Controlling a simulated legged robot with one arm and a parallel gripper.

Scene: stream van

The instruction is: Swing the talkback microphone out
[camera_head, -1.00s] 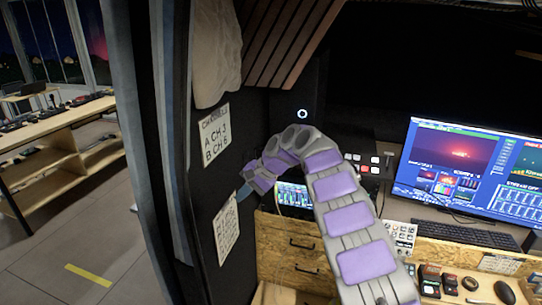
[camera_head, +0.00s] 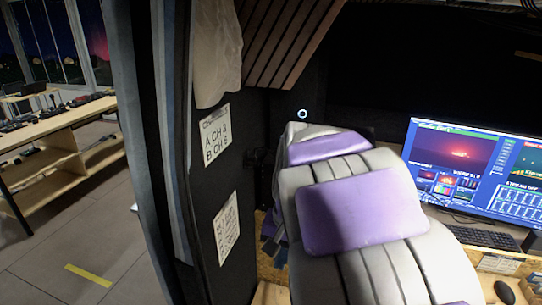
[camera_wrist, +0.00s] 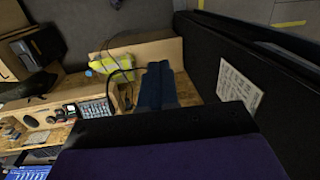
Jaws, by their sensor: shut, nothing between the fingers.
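I cannot make out the talkback microphone for certain in either view. A thin dark curved stem or cable (camera_wrist: 108,60) rises beside a yellow bundle in the wrist view, left of my fingers; I cannot tell what it is. My gripper (camera_wrist: 158,84) is shut and empty, its blue fingers pointing away over the wooden bench. In the head view my arm's padded links fill the middle and hide much of the desk. Only a bluish part of the gripper end shows low, left of the arm.
A dark wall carries a printed channel sheet (camera_head: 215,135) and a lower sheet (camera_head: 226,228). A monitor (camera_head: 470,175) and a keyboard (camera_head: 480,236) stand at right. A small lit ring (camera_head: 302,113) shows at the back. The yellow bundle (camera_wrist: 122,67) and a button panel (camera_wrist: 95,109) lie left of my fingers.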

